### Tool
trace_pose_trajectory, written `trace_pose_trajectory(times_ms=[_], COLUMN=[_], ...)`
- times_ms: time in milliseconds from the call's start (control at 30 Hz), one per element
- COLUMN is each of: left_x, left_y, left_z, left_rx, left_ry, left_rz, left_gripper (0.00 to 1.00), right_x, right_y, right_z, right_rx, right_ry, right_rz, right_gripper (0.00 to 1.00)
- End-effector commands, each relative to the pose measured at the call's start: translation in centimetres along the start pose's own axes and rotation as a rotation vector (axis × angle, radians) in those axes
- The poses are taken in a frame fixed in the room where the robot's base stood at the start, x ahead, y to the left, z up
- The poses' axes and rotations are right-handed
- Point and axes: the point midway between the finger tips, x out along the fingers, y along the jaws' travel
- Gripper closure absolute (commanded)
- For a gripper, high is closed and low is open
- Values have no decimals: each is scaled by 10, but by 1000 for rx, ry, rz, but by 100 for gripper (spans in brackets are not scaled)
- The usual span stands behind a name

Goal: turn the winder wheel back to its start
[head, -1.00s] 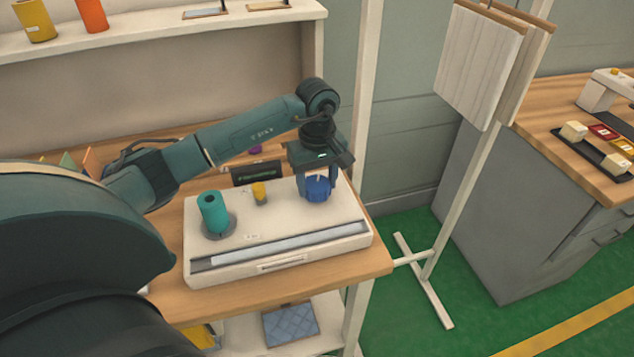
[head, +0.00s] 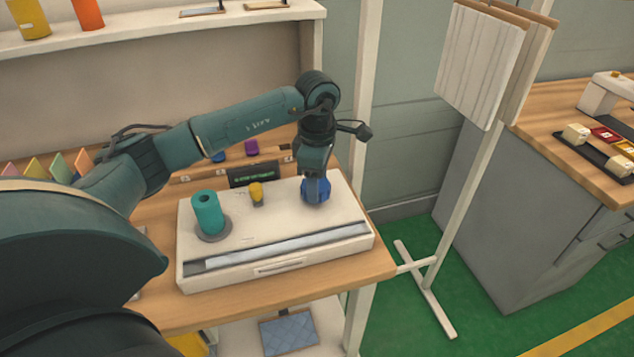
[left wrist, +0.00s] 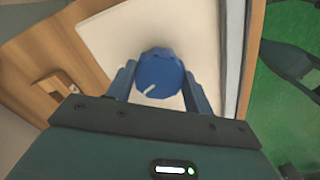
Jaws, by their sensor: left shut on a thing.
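The blue winder wheel (head: 317,191) stands at the right end of the white winder machine (head: 275,224). My left gripper (head: 316,184) points down over it and is shut on it. In the left wrist view the wheel (left wrist: 159,74) sits between the two fingers (left wrist: 160,88), with a white pointer mark on its top toward the lower left. A teal spool (head: 207,214) stands upright on a grey disc at the machine's left end. A small yellow post (head: 256,193) stands between spool and wheel. My right gripper is not in view.
The machine rests on a wooden bench (head: 310,284). A small dark display (head: 254,173) and a purple spool (head: 251,147) are behind it. A white rack (head: 462,190) with hanging panels stands to the right. Green floor is open beyond.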

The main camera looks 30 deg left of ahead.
Motion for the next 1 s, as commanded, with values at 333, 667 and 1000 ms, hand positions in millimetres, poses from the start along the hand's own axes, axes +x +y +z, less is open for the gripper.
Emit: trace_pose_trajectory(times_ms=[333,667,1000], left_x=[0,0,-1], left_y=[2,2,3], left_z=[-1,-2,-2], left_rx=[-331,-644,-968], left_ry=[1,1,1], left_rz=[2,2,2], left_gripper=[71,71,71], right_x=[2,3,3], right_y=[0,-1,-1], right_z=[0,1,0], right_rx=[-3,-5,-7], right_ry=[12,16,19], right_rz=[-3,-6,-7], right_gripper=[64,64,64])
